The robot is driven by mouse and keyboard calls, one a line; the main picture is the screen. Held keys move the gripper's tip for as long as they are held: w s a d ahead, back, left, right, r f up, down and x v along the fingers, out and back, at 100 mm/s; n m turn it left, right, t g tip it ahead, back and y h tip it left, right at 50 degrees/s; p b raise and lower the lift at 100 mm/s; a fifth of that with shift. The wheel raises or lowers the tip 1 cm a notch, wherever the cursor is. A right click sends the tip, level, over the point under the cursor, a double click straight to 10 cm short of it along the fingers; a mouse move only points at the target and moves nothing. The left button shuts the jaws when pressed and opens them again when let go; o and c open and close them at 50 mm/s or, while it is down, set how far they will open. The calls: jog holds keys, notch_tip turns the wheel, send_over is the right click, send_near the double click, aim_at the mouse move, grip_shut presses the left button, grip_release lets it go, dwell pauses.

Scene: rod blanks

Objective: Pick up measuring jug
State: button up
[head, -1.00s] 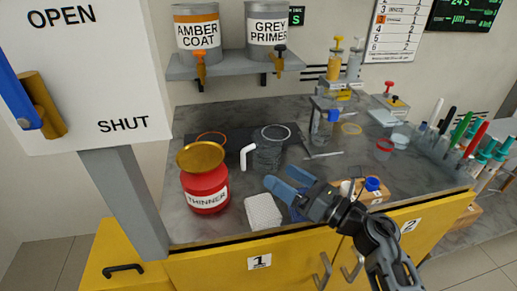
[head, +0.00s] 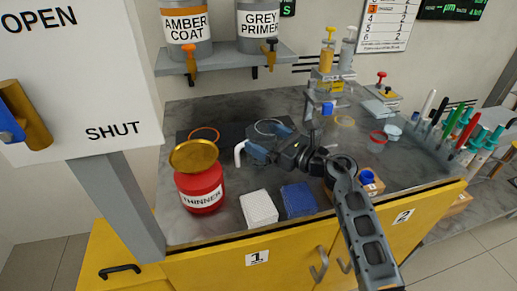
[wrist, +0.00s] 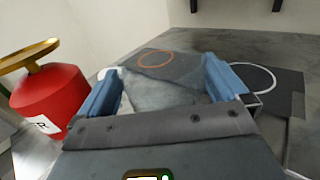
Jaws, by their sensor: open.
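The measuring jug stands on the worktop at the dark mats. Its white handle (head: 239,152) sticks out to the left in the head view, while most of its clear body is hidden by my gripper (head: 268,142). In the wrist view the see-through jug (wrist: 160,92) shows between the two blue fingers of my gripper (wrist: 160,75). A bit of white shows by the left finger. The fingers are open, one on each side of the jug; I cannot tell whether they touch it.
A red THINNER can (head: 201,188) with a brass top stands close left. A white block (head: 259,208) and a blue block (head: 298,200) lie at the front edge. A pump stand (head: 325,95) is behind right. A shelf (head: 225,60) with two paint tanks is above the back.

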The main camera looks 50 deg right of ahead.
jog(key=shift+w, duration=0.45)
jog(key=shift+a, duration=0.1)
jog(key=c, duration=0.7)
jog(key=shift+o, duration=0.2)
